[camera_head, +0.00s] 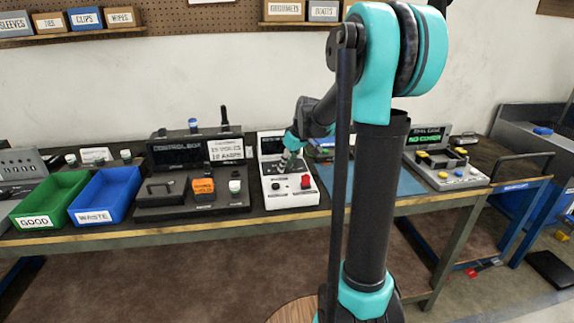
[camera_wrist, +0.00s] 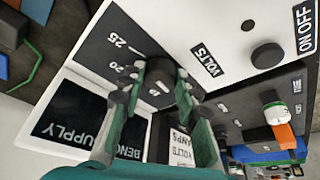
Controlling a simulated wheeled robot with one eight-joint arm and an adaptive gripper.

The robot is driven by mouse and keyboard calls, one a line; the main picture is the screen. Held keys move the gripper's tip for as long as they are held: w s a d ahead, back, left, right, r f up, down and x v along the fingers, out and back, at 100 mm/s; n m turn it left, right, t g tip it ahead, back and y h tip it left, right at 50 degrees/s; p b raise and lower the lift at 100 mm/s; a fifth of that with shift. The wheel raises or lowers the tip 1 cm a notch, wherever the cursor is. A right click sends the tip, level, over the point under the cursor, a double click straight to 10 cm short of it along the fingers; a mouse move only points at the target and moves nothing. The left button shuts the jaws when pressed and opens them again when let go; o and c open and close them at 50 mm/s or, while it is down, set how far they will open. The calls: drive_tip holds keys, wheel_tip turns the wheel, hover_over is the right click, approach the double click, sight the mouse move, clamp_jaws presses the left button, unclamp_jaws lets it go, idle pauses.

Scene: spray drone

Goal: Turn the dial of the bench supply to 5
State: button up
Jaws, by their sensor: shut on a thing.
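The bench supply (camera_head: 291,196) is a white box with a dark upper panel, standing on the bench near the picture's middle. My gripper (camera_head: 290,160) reaches down to the panel. In the wrist view my gripper (camera_wrist: 160,80) is shut on the dial, one finger on each side. The dial's pointer and setting cannot be read.
A second black knob (camera_wrist: 267,55) and the ON OFF label (camera_wrist: 305,27) share the supply's face. A red switch (camera_head: 306,182) is at its right. The control box (camera_head: 190,165) stands close on the left, with blue (camera_head: 103,197) and green (camera_head: 48,200) bins beyond.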

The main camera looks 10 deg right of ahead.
drive_tip(key=o, duration=1.2)
drive_tip(key=shift+c, duration=0.2)
drive_tip(key=v, duration=1.2)
drive_tip(key=shift+s, duration=0.1)
